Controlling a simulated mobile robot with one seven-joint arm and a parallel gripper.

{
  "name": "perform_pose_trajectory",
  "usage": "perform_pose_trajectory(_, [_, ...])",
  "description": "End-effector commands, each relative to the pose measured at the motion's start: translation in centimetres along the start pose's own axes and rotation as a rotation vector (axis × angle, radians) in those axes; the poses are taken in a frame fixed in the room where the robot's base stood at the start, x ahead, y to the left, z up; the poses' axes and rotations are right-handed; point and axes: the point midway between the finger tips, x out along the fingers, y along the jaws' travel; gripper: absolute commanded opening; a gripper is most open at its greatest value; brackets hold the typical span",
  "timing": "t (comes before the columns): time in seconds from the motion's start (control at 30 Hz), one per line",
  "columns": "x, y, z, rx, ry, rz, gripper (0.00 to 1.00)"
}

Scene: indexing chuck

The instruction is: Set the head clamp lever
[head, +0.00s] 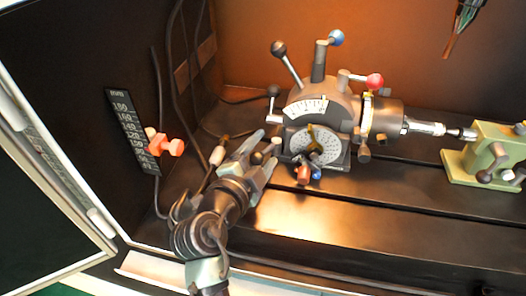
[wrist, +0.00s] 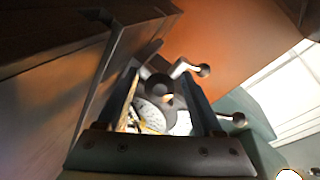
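The grey indexing head (head: 322,112) stands on the dark bed with a white scale and a round dial (head: 316,146) on its face. Several levers rise from it: one with a black knob (head: 279,48), one with a blue knob (head: 336,37), one with a red knob (head: 375,80). A short dark-knobbed lever (head: 273,92) is at its left side. I cannot tell which is the head clamp lever. My gripper (head: 265,150) is open at the head's lower left, close to a small dark knob. In the wrist view the dial (wrist: 152,115) shows between the spread fingers; contact is unclear.
The chuck (head: 385,116) and a green tailstock (head: 485,155) lie to the right. A black mm scale (head: 133,130) with an orange slider (head: 165,144) is on the left wall, near hanging cables. The bed's front (head: 300,225) is clear.

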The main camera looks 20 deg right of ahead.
Motion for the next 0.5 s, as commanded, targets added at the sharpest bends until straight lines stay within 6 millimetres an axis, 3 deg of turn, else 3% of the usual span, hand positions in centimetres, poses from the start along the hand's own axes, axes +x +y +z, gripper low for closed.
perform_pose_trajectory(0.27, [-0.1, 0.1, 0.0, -0.001, 0.001, 0.001, 0.67])
perform_pose_trajectory(0.5, [-3.4, 0.1, 0.1, -0.002, -0.002, -0.002, 0.67])
